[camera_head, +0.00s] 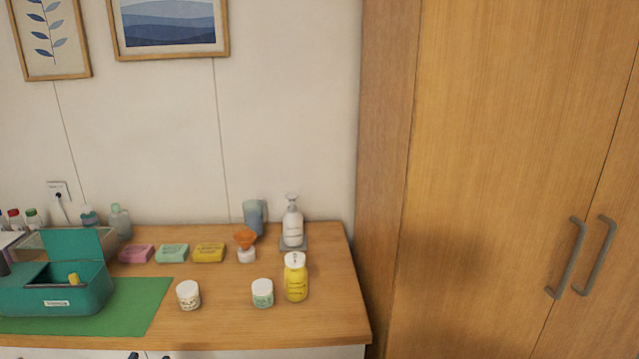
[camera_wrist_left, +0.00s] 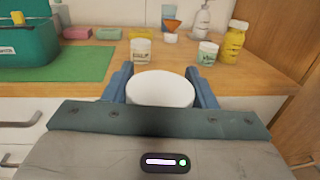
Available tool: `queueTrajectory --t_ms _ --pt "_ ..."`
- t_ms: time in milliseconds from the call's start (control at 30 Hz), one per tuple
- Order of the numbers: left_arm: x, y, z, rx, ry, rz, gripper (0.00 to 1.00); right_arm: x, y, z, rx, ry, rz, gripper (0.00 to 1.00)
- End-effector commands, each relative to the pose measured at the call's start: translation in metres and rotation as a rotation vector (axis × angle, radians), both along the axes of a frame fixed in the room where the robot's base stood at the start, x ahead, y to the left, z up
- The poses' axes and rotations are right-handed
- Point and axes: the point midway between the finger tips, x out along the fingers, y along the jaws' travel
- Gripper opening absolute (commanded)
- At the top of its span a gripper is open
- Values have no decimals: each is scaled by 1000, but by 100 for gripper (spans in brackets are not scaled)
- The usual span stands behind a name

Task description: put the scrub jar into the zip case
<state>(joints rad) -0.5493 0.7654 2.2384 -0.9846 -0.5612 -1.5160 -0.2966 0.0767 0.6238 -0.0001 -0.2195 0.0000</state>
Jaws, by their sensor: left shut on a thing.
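The teal zip case (camera_head: 62,301) stands on the green mat at the left with its lid raised. A dark item and a small yellow item show in it. Part of the case is at the upper left of the left wrist view (camera_wrist_left: 30,42). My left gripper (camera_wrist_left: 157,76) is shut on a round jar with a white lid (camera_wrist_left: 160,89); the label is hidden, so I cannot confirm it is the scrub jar. The jar is in front of the counter's near edge. Two dark tips barely show at the head view's bottom edge. My right gripper is not in view.
Two white-lidded jars (camera_head: 188,295) (camera_head: 262,293) and a yellow bottle (camera_head: 296,277) stand on the wooden counter (camera_head: 220,328). Soap bars (camera_head: 172,253), an orange-topped item (camera_head: 246,245) and a pump bottle (camera_head: 292,224) are behind. The green mat (camera_head: 130,304) is bare right of the case.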

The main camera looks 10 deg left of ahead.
Motion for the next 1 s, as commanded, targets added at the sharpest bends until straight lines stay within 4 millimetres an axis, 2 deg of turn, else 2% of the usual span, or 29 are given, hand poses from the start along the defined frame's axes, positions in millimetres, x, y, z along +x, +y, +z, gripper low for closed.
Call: queueTrajectory --t_ms 133,467,700,1000 --pt "4 2 7 4 0 -25 26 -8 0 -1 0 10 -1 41" --pt "16 6 27 7 0 -98 26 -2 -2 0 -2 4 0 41" --pt "38 -28 44 4 -3 -319 26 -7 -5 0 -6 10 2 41" --pt "49 -55 51 4 0 -516 26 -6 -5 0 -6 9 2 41"
